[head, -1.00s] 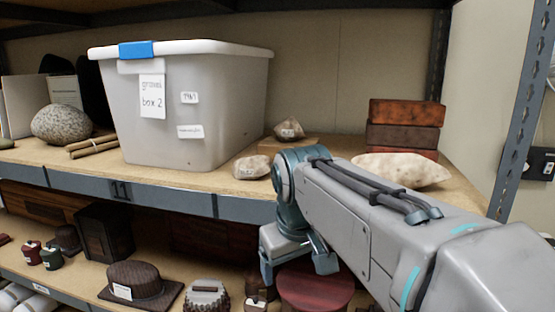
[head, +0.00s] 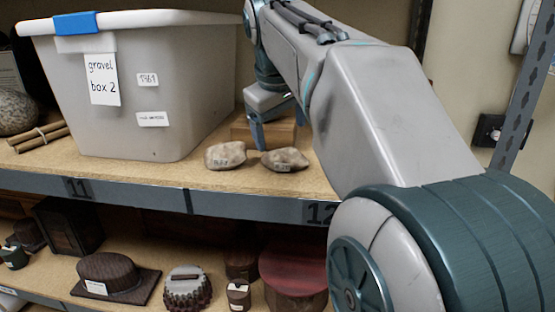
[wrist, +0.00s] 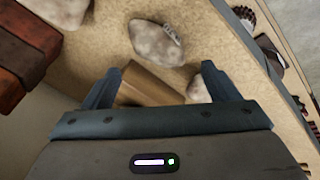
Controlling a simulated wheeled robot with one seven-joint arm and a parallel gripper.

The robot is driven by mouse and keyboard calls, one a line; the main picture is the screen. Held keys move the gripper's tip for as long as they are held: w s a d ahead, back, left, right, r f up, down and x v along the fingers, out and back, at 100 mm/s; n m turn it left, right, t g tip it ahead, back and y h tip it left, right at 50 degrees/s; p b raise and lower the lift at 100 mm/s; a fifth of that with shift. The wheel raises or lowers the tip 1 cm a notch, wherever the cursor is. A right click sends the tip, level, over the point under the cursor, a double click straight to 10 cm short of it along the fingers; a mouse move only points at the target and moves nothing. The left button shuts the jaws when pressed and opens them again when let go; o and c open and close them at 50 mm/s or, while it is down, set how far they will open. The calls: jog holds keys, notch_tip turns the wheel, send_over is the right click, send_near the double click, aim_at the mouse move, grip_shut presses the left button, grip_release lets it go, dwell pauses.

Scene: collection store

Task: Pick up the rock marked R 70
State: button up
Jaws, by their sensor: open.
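Two pale rocks lie on the upper shelf: a left rock (head: 225,155) and a right rock (head: 287,158). Both bear small labels too small to read surely, so I cannot tell which is R 70. The right rock also appears in the wrist view (wrist: 155,45), ahead of my gripper, its label facing up. The left rock (wrist: 198,90) is partly hidden by a finger there. My gripper (wrist: 157,82) is open and empty, its fingers on either side of a wooden block (wrist: 150,85). The block's visible top is bare. In the head view my gripper (head: 272,128) is behind the rocks.
A large grey bin (head: 165,110) marked gravel box 2 stands left of the rocks. Brick-red blocks (wrist: 25,45) and another pale rock (wrist: 65,8) lie beyond the wooden block. The shelf's front edge (head: 145,190) is close to the rocks. Hats and boxes fill the lower shelf.

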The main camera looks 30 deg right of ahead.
aim_at(283, 151)
jog(key=p+x, duration=0.1)
jog(key=x, duration=0.6)
jog(key=shift+w+d+f, duration=0.25)
jog(key=shift+r, duration=0.15)
jog(key=c, duration=1.3)
